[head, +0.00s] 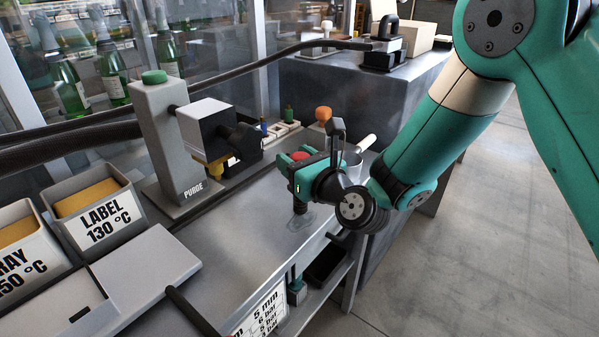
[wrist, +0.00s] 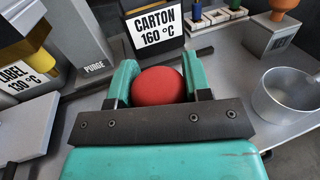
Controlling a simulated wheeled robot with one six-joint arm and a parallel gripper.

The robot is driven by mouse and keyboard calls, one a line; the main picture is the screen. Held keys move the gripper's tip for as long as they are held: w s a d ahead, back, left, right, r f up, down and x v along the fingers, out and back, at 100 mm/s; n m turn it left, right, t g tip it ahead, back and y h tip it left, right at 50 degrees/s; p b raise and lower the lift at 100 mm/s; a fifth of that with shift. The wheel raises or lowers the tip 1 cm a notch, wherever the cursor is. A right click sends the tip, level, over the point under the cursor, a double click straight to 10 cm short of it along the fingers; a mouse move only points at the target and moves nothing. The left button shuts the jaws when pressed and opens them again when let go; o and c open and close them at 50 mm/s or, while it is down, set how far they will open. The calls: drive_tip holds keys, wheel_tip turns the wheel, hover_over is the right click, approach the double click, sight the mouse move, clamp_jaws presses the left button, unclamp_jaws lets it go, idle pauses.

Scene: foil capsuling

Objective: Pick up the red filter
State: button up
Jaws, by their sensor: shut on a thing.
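The red filter (wrist: 158,86) shows in the wrist view as a rounded red top between the two teal fingers of my gripper (wrist: 158,80). The fingers touch it on both sides, and my gripper is shut on it. Its lower part is hidden by the dark gripper bar. In the head view a bit of the red filter (head: 301,156) shows at my gripper (head: 298,160), above the grey worktop. I cannot tell how far above the worktop it is.
The PURGE post (head: 165,140) with a green button stands to the left. LABEL (head: 100,215) and TRAY bins sit at the front left. A metal cup (wrist: 285,95) is right of my gripper. An orange knob (head: 323,114) stands behind it.

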drive_tip(key=shift+r, duration=0.1)
wheel_tip(320, 180, up, 20)
drive_tip(key=p, duration=1.3)
drive_tip(key=shift+p, duration=0.4)
